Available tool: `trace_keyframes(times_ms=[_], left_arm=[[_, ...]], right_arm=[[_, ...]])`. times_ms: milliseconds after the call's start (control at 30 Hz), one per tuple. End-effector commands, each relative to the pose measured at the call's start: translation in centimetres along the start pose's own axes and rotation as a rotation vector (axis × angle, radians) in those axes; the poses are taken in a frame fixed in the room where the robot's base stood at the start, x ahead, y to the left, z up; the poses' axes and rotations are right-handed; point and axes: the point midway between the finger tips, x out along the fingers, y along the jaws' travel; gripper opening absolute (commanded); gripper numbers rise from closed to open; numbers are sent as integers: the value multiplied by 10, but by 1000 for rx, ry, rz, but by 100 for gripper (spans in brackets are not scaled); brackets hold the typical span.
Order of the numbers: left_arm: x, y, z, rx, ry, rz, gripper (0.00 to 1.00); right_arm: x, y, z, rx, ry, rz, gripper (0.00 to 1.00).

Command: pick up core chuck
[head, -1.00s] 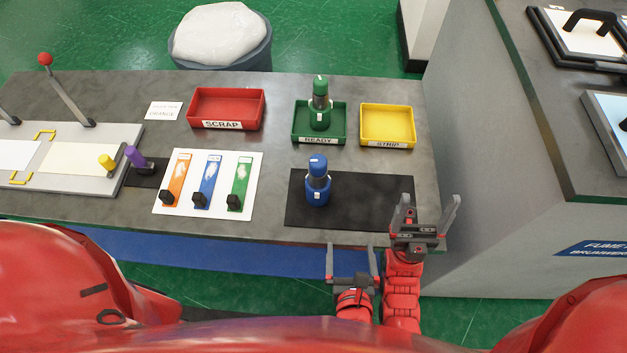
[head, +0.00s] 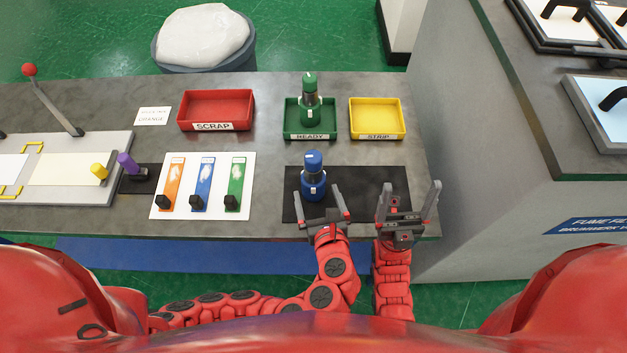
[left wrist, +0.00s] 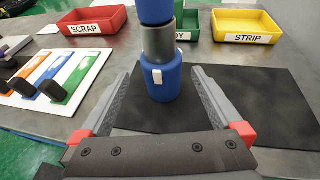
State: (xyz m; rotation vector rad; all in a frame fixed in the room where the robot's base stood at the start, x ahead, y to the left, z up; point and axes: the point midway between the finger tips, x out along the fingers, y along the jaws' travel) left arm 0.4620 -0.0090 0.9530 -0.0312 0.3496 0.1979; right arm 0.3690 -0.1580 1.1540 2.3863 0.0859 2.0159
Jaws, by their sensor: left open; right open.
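A blue core chuck (head: 313,180) with a grey metal middle stands upright on the black mat (head: 382,182). In the left wrist view the blue chuck (left wrist: 162,80) stands ahead, between the lines of the two fingers. A similar green chuck (head: 309,102) stands in the green READY tray (head: 291,131). My left gripper (head: 319,203) is open at the near side of the blue chuck, with its fingers pointing at it. It also shows in the left wrist view (left wrist: 160,95). My right gripper (head: 410,198) is open and empty at the mat's right end.
A red SCRAP tray (head: 215,111) and a yellow STRIP tray (head: 376,118) stand at the back. A white board (head: 203,211) with orange, blue and green strips and black handles lies left of the mat. My two grippers are close together.

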Motion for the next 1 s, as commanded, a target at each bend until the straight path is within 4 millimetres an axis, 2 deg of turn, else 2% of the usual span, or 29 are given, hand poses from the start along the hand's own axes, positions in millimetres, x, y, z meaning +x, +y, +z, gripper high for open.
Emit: trace_keyframes(times_ms=[267, 433, 600, 867, 1000], left_arm=[[18, 0, 5, -3, 2, 1, 100], [41, -1, 7, -2, 3, 4, 100], [60, -2, 5, -3, 0, -1, 100], [62, -3, 3, -3, 0, -5, 100], [62, -3, 3, -2, 0, -4, 77]], right_arm=[[13, 1, -2, 0, 0, 0, 84], [30, 1, -5, 0, 0, 0, 84], [33, 2, -6, 0, 0, 0, 84], [32, 2, -6, 0, 0, 0, 84], [32, 2, -6, 0, 0, 0, 84]])
